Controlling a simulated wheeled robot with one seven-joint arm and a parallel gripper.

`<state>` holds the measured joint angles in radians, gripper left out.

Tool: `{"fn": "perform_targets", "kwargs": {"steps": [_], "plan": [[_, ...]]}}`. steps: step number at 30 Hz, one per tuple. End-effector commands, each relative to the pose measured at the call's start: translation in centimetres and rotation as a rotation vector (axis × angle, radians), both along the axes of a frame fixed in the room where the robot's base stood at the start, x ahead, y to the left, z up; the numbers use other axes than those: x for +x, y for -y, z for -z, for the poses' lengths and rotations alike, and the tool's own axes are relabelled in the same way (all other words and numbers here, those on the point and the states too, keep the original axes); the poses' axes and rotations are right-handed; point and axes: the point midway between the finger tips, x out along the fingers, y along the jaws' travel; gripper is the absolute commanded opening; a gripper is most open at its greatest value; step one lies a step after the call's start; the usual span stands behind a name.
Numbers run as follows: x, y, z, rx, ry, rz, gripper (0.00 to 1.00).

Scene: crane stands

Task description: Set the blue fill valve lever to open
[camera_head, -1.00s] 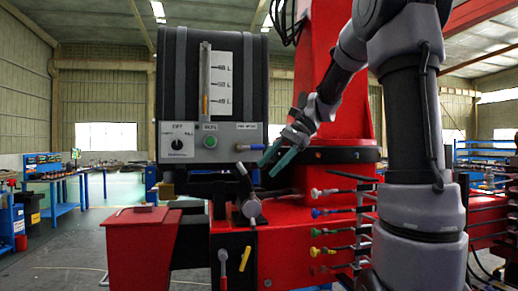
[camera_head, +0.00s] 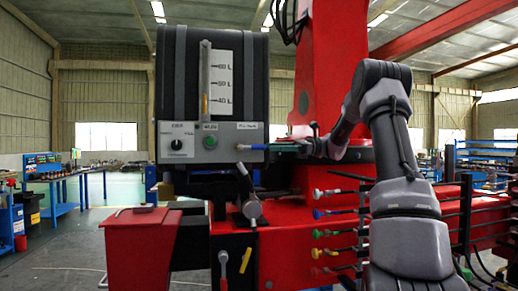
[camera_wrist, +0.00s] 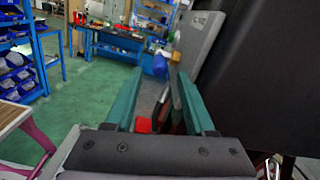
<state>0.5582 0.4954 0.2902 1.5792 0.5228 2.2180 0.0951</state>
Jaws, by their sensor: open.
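A blue-knobbed lever (camera_head: 317,213) shows in the head view, in a row of levers right of centre; I cannot tell if it is the fill valve lever. A small pale-ended bar (camera_head: 243,147) sticks out low on the tank's grey control panel (camera_head: 222,138). My gripper (camera_head: 274,147) points left, just right of that bar; contact cannot be told. In the wrist view its teal fingers (camera_wrist: 163,80) are apart with nothing clearly held. A blurred blue shape (camera_wrist: 160,66) shows beyond the fingertips; I cannot tell what it is.
The black tank (camera_head: 215,80) stands behind the panel, and fills the right of the wrist view. A grey lever (camera_head: 250,205) rises below the panel. A red mast (camera_head: 330,65) stands behind my arm. Green-knobbed (camera_head: 316,234) and yellow-knobbed (camera_head: 315,253) levers stand below the blue one.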

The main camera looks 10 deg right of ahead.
Motion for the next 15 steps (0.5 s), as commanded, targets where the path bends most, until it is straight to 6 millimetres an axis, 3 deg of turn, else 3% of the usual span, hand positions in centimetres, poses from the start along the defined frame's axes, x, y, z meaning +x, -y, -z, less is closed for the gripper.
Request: {"fn": "perform_targets", "kwargs": {"steps": [6, 15], "plan": [[-0.1, -4.0, 0.0, -0.001, -0.001, -0.004, 0.55], [-0.1, -6.0, 0.0, -0.001, 0.001, -0.001, 0.55]]}}
